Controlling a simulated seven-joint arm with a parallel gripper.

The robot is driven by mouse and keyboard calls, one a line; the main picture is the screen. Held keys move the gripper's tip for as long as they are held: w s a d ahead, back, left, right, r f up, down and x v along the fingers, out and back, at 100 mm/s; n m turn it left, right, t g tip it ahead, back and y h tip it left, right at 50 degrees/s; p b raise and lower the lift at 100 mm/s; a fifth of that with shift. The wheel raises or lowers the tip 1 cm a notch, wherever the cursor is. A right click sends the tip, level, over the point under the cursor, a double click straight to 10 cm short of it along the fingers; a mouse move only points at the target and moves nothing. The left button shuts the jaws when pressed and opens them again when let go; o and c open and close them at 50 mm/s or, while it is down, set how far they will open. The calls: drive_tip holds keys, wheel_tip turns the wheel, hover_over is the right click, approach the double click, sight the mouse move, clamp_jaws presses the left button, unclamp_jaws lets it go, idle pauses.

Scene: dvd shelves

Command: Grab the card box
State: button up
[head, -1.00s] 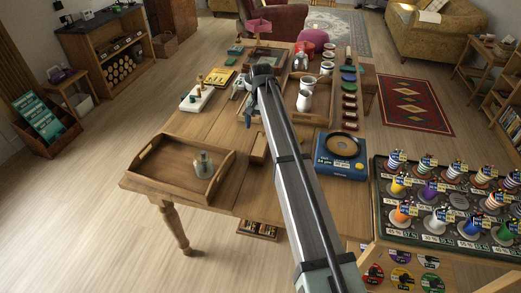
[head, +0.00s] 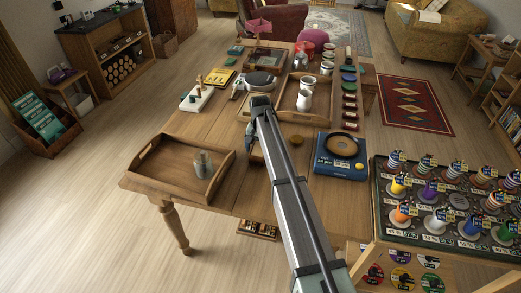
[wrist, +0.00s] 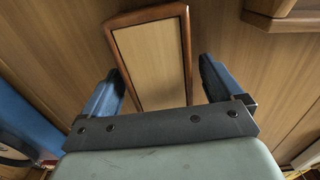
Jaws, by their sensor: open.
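A small oblong wooden box with a dark reddish rim and a pale top panel, which looks like the card box (wrist: 150,62), lies on the table in the wrist view. In the head view the box is mostly hidden behind my arm. My gripper (wrist: 160,72) is open above it. One blue finger is to the left of the box and the other to the right, with a gap on both sides. Nothing is held.
A wooden tray (head: 160,182) with a glass bottle (head: 202,164) stands at the table's left front. Another tray with a white jug (head: 304,101) is behind. Several small items crowd the far table.

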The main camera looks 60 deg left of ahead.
drive_tip(key=shift+f, duration=0.15)
drive_tip(key=c, duration=1.3)
drive_tip(key=shift+o, duration=0.2)
